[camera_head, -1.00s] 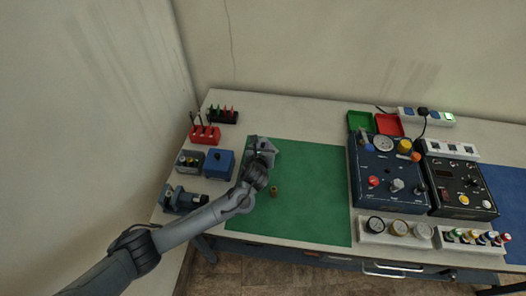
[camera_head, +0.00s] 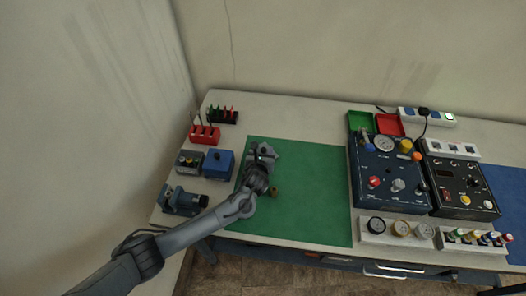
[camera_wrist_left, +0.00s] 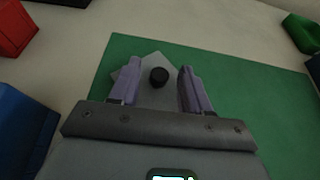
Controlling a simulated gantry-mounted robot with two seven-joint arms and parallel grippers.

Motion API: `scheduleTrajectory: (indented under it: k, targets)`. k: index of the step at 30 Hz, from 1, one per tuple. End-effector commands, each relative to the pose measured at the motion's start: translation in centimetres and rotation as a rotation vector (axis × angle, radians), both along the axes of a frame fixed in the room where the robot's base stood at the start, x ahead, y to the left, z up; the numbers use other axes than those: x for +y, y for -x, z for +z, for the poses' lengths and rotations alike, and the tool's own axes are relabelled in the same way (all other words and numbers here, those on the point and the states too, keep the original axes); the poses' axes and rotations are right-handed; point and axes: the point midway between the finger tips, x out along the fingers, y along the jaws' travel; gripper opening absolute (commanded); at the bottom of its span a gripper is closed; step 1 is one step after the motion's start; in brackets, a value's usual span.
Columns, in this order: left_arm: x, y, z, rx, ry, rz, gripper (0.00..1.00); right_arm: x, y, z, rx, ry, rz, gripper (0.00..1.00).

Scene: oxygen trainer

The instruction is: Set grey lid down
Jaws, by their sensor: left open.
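The grey lid (camera_wrist_left: 153,98) is a flat grey plate with a round black knob (camera_wrist_left: 159,77). It appears to lie on the far left part of the green mat (camera_head: 310,195). In the head view the lid (camera_head: 271,152) shows partly behind my gripper. My left gripper (camera_head: 261,155) is over the lid. In the left wrist view its two purple-grey fingers (camera_wrist_left: 158,72) are open, one on each side of the knob, with gaps between them and the knob. My right gripper is not in view.
A small brass-coloured piece (camera_head: 274,191) stands on the mat near my wrist. A blue box (camera_head: 218,165) and a red block with plugs (camera_head: 205,135) are left of the mat. A dark blue panel (camera_head: 385,180) borders it on the right. The mat's middle is clear.

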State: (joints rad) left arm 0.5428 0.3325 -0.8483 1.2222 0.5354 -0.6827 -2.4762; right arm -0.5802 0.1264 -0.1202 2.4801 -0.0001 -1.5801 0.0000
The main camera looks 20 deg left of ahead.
Motion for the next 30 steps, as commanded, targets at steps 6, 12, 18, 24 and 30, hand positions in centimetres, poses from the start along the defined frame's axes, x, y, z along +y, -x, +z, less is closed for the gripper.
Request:
scheduleTrajectory:
  k: [6,12,18,24,30]
  targets:
    - [0.0,0.3,0.5,0.000,-0.002,-0.001,0.47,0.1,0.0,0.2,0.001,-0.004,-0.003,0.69]
    - [-0.6,2.6,1.6,0.000,-0.001,-0.002,0.47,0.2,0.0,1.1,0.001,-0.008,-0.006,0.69]
    - [-1.5,6.0,3.0,0.001,0.000,-0.003,0.47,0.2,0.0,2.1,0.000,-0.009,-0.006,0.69]
    - [-2.3,8.9,4.2,0.000,0.001,-0.002,0.47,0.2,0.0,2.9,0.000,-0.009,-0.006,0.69]
    - [-2.6,10.4,4.8,0.000,-0.001,0.000,0.47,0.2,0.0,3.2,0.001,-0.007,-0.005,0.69]
